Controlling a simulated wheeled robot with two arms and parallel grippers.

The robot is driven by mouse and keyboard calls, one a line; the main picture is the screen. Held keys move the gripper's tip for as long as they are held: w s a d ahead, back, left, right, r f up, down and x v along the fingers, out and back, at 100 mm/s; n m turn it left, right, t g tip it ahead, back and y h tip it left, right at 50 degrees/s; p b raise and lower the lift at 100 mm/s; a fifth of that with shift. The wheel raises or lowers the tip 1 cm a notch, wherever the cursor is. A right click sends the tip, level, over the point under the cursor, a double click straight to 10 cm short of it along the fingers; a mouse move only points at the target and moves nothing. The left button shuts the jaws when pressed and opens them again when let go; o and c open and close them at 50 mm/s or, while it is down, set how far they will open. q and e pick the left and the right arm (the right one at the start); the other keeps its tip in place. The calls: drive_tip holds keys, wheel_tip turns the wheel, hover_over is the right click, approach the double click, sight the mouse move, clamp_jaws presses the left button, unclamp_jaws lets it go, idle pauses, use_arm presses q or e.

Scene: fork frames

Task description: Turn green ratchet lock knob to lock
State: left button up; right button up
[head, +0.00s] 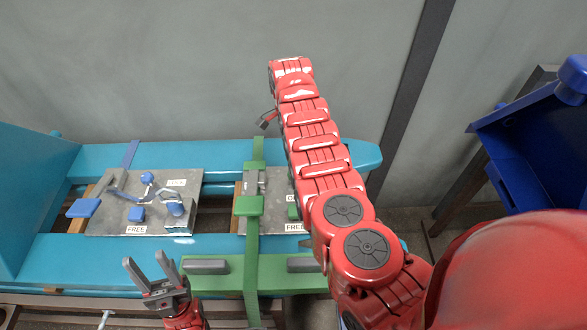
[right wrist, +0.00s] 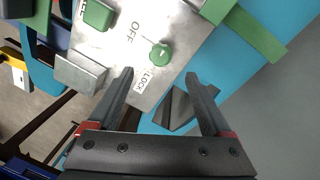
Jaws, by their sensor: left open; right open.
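In the head view my red right arm covers the knob and much of this plate (head: 262,228); the right fingers are not clearly visible there. My left gripper (head: 150,265) is open and empty at the lower left, in front of the teal frame.
A second grey plate (head: 155,228) with blue knobs and levers lies at the left. A green strap frame (head: 252,260) crosses the teal beam (head: 75,250). A dark blue bin (head: 530,150) stands at the right. A grey wall (head: 180,60) is behind.

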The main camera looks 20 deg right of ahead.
drive_tip(key=f, duration=0.6)
drive_tip(key=s+f+b, duration=0.1)
drive_tip(key=f, duration=0.2)
drive_tip(key=shift+d, duration=0.1)
clamp_jaws()
